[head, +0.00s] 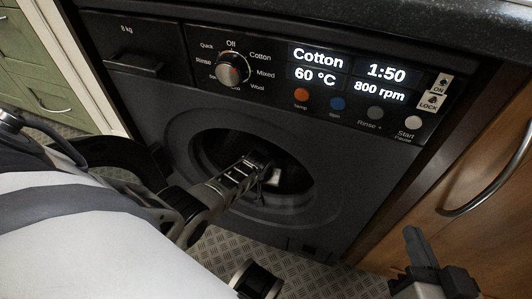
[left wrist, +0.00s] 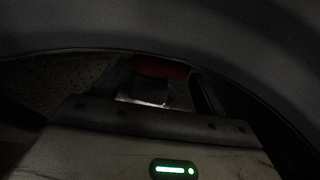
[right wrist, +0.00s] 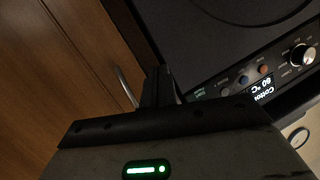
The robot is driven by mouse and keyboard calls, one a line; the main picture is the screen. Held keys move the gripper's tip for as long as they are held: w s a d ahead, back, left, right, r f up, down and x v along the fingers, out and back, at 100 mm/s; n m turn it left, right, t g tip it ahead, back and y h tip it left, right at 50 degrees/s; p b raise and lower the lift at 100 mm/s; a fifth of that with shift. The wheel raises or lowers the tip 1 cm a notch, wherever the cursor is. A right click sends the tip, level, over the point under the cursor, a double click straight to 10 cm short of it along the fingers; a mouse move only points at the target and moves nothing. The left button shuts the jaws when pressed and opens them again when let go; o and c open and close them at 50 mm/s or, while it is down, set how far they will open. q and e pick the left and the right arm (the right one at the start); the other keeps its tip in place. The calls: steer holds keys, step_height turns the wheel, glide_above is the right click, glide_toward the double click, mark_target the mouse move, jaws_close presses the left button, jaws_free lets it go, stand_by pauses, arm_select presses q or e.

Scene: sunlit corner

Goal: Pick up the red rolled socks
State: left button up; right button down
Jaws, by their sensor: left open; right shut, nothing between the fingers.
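The red rolled socks (left wrist: 163,67) show only in the left wrist view, as a dim red shape at the fingers inside the dark drum. Much of them is hidden by the gripper and shadow. My left gripper (head: 262,172) reaches into the round opening of the washing machine (head: 345,150). It is open, with the red shape just ahead of or between its fingers; I cannot tell which. In the head view the socks are hidden. My right gripper (head: 415,240) is shut and empty, at the lower right in front of the wooden cabinet.
The rim of the opening (head: 192,150) surrounds my left gripper closely. A wooden cabinet (head: 490,180) with a curved metal handle (head: 500,185) stands at the right. Green drawers (head: 35,70) stand at the far left. A dark counter edge (head: 400,28) runs above the machine.

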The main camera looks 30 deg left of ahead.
arm_select(q)
steer(key=shift+b+x, duration=0.65)
steer(key=shift+x, duration=0.6)
steer(key=c, duration=0.7)
arm_select(e)
steer(key=shift+w+a+r+m+y, duration=0.15)
steer(key=shift+a+r+m+y, duration=0.15)
steer(key=shift+m+y, duration=0.1)
